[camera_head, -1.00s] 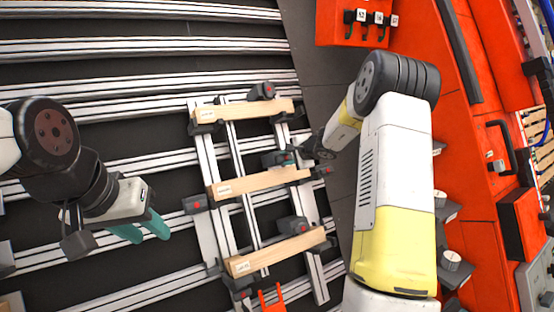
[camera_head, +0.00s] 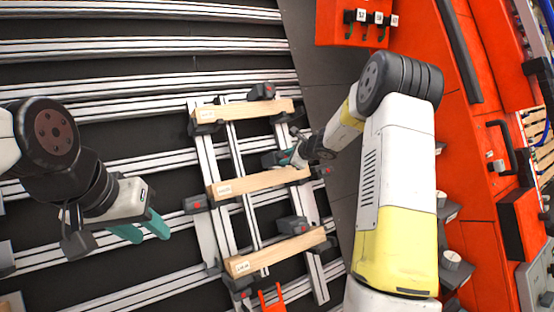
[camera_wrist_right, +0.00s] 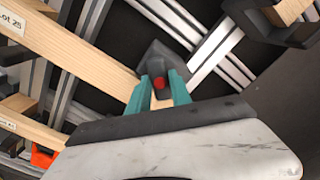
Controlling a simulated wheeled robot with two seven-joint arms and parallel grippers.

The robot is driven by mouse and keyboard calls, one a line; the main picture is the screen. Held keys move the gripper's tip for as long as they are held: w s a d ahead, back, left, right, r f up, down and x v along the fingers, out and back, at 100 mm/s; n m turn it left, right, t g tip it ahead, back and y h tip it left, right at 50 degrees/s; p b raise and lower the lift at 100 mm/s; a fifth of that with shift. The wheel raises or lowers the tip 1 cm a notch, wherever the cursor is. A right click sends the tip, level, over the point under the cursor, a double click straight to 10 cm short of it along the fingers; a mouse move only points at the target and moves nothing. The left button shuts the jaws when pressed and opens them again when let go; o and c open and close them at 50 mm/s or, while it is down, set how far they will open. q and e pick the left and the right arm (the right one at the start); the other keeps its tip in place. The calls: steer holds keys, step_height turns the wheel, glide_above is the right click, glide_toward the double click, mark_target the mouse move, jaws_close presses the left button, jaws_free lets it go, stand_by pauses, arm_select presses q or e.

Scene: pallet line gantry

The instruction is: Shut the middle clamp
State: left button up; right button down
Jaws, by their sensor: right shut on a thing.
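The middle clamp (camera_head: 271,160) is a dark grey block at the far edge of the middle wooden board (camera_head: 258,183), near its right end. My right gripper (camera_head: 293,157) reaches it from the right, its arm hiding part of the area. In the right wrist view, the teal fingertips (camera_wrist_right: 158,92) are on either side of the clamp's grey body (camera_wrist_right: 160,60), with a red spot between them; the gripper is shut on it. Any small gap between clamp and board is hard to tell. My left gripper (camera_head: 141,229) is open and empty, left of the boards.
Other boards lie in the frame: an upper one (camera_head: 243,110) with a clamp (camera_head: 262,91) and a lower one (camera_head: 276,251) with a clamp (camera_head: 292,225). Metal rails (camera_head: 130,94) run across the dark bed. An orange-red cabinet (camera_head: 462,200) stands to the right.

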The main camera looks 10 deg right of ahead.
steer(key=shift+m, duration=3.8)
steer(key=m, duration=0.3)
steer(key=c, duration=1.3)
jaws_free()
steer(key=shift+v, duration=4.5)
